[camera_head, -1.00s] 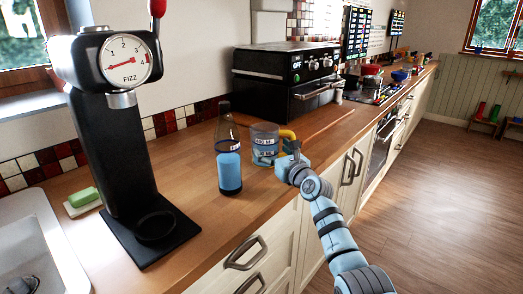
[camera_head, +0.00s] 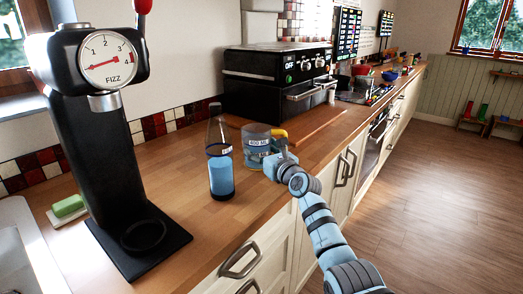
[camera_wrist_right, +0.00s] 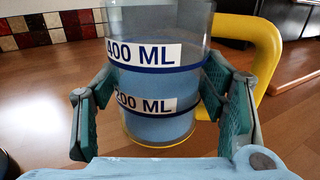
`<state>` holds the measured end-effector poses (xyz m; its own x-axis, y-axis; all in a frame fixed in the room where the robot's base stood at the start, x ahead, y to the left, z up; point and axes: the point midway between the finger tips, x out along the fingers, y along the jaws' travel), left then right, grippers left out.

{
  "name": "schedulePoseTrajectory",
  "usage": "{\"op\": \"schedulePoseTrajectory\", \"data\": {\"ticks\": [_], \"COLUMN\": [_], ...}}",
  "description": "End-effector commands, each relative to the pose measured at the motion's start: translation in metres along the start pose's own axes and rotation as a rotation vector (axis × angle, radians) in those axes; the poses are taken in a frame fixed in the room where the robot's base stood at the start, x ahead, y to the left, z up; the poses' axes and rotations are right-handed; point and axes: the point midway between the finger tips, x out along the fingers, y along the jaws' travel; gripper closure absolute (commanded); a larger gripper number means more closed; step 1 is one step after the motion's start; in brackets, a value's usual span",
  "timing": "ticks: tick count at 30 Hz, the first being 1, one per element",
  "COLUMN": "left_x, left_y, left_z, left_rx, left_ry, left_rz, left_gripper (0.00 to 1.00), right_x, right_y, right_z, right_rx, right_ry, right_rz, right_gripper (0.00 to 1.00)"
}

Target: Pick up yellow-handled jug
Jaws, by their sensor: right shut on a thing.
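The yellow-handled jug (camera_head: 257,137) stands on the wooden counter, a clear cylinder with "400 ML" and "200 ML" labels and blue contents. In the right wrist view the jug (camera_wrist_right: 152,85) is upright between the fingers, with its yellow handle on the right. My right gripper (camera_head: 270,160) comes from the front right in the head view. In the wrist view its two green-padded fingers (camera_wrist_right: 160,110) are closed on the jug's sides, at the height of the lower label. I cannot tell whether the jug's base is off the counter. My left gripper is out of view.
A bottle with blue liquid (camera_head: 220,165) stands just left of the jug. The black FIZZ dispenser (camera_head: 85,150) stands farther left, near a green soap bar (camera_head: 68,206). A black oven (camera_head: 275,85) is behind. A wooden board (camera_head: 310,128) lies right of the jug.

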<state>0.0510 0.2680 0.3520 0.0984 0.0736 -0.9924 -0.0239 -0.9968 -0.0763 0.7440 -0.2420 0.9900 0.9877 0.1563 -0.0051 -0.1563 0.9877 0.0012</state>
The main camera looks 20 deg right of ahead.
Motion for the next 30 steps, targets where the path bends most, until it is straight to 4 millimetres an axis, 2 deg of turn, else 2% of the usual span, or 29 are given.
{"op": "schedulePoseTrajectory", "data": {"ticks": [1, 7, 12, 15, 18, 21, 28, 29, 30], "left_x": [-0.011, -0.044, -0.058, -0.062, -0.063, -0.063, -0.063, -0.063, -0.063], "left_y": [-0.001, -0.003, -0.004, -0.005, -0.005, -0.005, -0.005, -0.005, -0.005], "left_z": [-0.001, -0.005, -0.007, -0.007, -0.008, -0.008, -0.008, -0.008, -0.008], "left_rx": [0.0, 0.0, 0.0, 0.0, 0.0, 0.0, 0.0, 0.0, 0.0], "left_ry": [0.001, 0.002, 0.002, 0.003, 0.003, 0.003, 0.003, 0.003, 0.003], "left_rz": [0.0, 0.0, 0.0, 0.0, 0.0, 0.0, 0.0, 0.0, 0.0], "left_gripper": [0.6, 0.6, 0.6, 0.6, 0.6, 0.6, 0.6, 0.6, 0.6], "right_x": [0.0, 0.0, -0.001, -0.001, -0.001, -0.001, -0.001, -0.001, -0.001], "right_y": [-0.001, -0.001, -0.001, -0.001, 0.0, 0.0, 0.0, 0.0, 0.0], "right_z": [0.018, 0.088, 0.146, 0.172, 0.188, 0.195, 0.195, 0.195, 0.195], "right_rx": [-0.002, -0.003, -0.003, -0.002, -0.001, -0.001, -0.001, -0.001, -0.001], "right_ry": [-0.008, -0.012, -0.011, -0.01, -0.009, -0.007, -0.007, -0.007, -0.007], "right_rz": [-0.002, -0.001, -0.002, -0.002, -0.001, -0.001, -0.001, -0.001, -0.001], "right_gripper": [0.79, 0.79, 0.79, 0.79, 0.79, 0.79, 0.79, 0.4, 0.46]}}
